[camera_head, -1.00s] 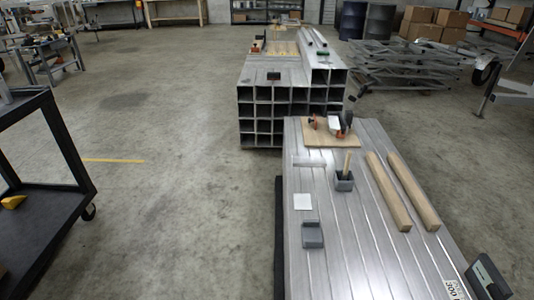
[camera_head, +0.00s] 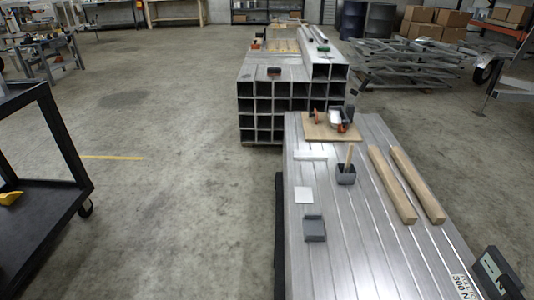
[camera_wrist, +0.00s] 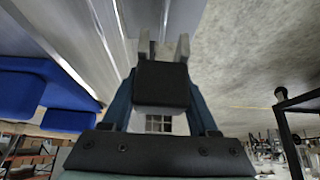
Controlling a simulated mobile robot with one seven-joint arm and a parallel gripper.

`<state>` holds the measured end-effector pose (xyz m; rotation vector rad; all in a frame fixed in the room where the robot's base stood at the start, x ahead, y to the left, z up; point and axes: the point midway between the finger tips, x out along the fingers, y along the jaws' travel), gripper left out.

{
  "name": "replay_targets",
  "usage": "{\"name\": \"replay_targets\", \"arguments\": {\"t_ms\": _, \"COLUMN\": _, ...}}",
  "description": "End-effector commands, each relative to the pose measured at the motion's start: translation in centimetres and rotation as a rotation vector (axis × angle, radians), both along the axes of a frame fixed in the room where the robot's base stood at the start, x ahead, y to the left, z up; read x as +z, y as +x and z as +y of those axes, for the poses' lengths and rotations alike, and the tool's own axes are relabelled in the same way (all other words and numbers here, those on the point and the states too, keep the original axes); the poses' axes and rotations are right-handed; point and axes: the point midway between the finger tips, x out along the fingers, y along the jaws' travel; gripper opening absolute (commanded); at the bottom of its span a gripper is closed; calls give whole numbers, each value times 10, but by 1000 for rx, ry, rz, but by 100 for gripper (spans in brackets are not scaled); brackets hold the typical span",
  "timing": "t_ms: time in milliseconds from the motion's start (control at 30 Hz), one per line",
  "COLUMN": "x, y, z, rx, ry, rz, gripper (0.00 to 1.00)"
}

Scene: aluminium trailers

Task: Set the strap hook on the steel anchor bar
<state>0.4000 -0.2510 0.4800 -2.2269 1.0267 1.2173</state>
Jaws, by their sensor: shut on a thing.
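In the wrist view my gripper (camera_wrist: 160,100) has its two blue-sided fingers shut on a dark block-shaped thing (camera_wrist: 160,82). Two short grey prongs (camera_wrist: 183,48) show just beyond the block; I cannot tell whether they belong to it. I cannot tell for certain that the block is the strap hook. My gripper does not show in the head view. In the head view a wooden board (camera_head: 318,132) at the far end of the ribbed aluminium bed (camera_head: 345,255) carries small orange, white and dark parts. I cannot clearly pick out the steel anchor bar.
On the bed lie a grey tray (camera_head: 315,228), a white square (camera_head: 304,195), a dark cup (camera_head: 346,175) with a wooden stick and two wooden beams (camera_head: 392,185). Stacked square tubes (camera_head: 262,105) stand beyond. A black cart (camera_head: 45,215) stands left, with open floor between.

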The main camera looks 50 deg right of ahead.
Motion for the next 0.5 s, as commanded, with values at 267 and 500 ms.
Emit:
{"name": "replay_targets", "arguments": {"t_ms": 267, "x": -19, "y": 1, "z": 0, "rx": 0, "ry": -2, "rz": -1, "gripper": 0}}
{"name": "replay_targets", "arguments": {"t_ms": 500, "x": -33, "y": 1, "z": 0, "rx": 0, "ry": -1, "rz": -2, "gripper": 0}}
